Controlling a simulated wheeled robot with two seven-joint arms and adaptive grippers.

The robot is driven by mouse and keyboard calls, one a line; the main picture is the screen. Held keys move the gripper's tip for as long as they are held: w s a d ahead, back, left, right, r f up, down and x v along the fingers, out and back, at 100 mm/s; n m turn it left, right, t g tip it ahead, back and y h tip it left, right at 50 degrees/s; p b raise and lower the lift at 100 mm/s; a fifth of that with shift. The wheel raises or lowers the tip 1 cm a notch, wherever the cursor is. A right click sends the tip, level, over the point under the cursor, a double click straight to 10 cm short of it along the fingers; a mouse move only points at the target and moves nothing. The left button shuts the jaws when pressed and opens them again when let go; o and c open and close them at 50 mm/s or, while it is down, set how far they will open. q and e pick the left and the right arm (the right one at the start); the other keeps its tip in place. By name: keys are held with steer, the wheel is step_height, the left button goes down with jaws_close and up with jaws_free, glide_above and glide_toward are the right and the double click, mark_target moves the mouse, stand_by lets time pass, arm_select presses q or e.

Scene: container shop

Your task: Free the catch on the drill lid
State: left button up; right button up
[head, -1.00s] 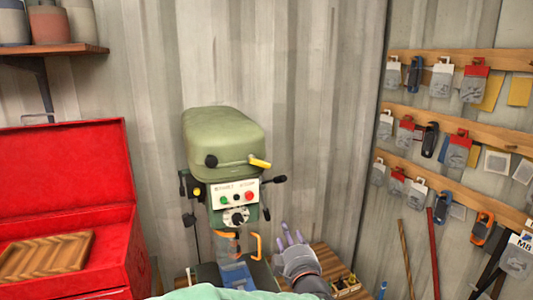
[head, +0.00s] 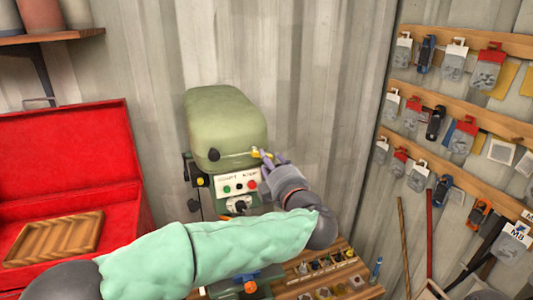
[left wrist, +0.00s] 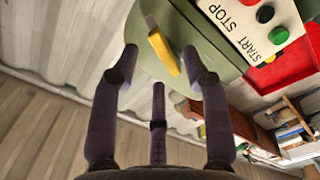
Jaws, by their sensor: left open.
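The green drill press lid (head: 228,125) stands against the corrugated wall in the head view, and looks closed. Its yellow catch (head: 257,153) is a small lever on the lid's lower front edge. My left gripper (head: 272,161) is open at the catch, its purple fingers partly covering it. In the left wrist view the yellow catch (left wrist: 163,52) lies between and just beyond the spread fingers of the gripper (left wrist: 163,68). I cannot tell whether any finger touches it. My right gripper is not in view.
A control panel (head: 238,184) with buttons sits just below the lid. An open red toolbox (head: 75,145) is at left. A wooden bench (head: 325,255) with small parts lies below my arm. Pegboard rails (head: 460,120) with hanging packets line the right wall.

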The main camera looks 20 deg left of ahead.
arm_select(q)
steer(key=shift+p+x, duration=0.3)
steer(key=shift+x, duration=1.45)
jaws_close()
